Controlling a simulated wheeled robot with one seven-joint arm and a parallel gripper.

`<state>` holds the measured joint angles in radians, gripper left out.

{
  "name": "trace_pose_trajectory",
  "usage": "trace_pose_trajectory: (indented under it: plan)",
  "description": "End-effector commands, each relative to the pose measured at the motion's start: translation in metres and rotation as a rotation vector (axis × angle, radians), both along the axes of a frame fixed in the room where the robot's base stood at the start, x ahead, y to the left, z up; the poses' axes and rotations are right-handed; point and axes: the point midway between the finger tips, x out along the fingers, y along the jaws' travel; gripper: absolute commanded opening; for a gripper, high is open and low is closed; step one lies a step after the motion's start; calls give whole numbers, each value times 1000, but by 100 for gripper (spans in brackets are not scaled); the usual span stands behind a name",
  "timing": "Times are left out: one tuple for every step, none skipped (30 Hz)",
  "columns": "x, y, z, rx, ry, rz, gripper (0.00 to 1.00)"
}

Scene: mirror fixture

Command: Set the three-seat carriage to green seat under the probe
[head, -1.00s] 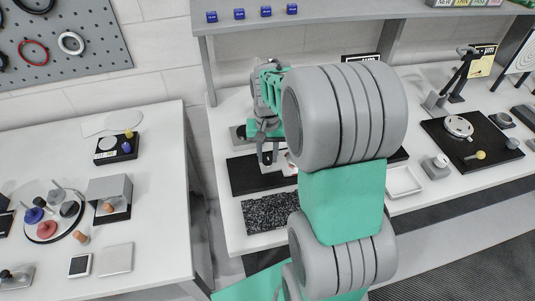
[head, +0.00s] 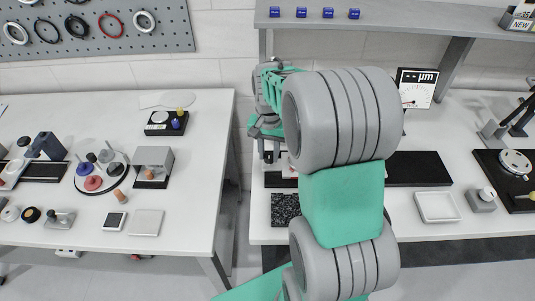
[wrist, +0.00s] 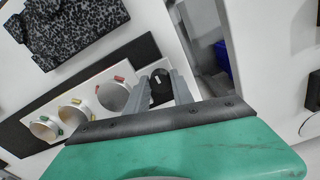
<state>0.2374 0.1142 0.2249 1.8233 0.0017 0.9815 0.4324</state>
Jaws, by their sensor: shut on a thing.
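The three-seat carriage (wrist: 88,120) is a pale plate with three metal ring seats, seen in the wrist view. The ring nearest my gripper has red marks (wrist: 112,97), the middle one yellow marks (wrist: 73,118), the far one green marks (wrist: 45,127). My gripper (wrist: 162,92) is shut on a black knob (wrist: 159,84) at the carriage's near end. The carriage lies along a black base (wrist: 40,122). In the head view my gripper (head: 268,152) is over the base's left end, and my arm hides most of the carriage. I cannot make out the probe.
A speckled dark slab (head: 285,208) lies in front of the base; it also shows in the wrist view (wrist: 75,27). A gap separates this bench from the left table (head: 190,205).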

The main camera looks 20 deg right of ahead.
Motion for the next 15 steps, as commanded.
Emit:
trace_pose_trajectory:
  plan:
    - [2, 2, 2, 1, -6, 6, 0]
    - [2, 3, 2, 1, -6, 7, 0]
    - [2, 3, 2, 1, -6, 9, 0]
    - [3, 4, 2, 1, -6, 10, 0]
    - [2, 4, 2, 1, -6, 10, 31]
    - [2, 4, 2, 1, -6, 10, 34]
    - [2, 4, 2, 1, -6, 10, 36]
    - [2, 4, 2, 1, -6, 10, 39]
    - [2, 4, 1, 1, -6, 10, 42]
    - [2, 3, 1, 1, -6, 9, 45]
    - [2, 3, 1, 1, -5, 9, 47]
    - [2, 3, 1, 1, -4, 9, 50]
    - [2, 3, 1, 1, -4, 9, 50]
    - [2, 3, 1, 0, -4, 8, 50]
    - [1, 3, 1, 0, -4, 7, 50]
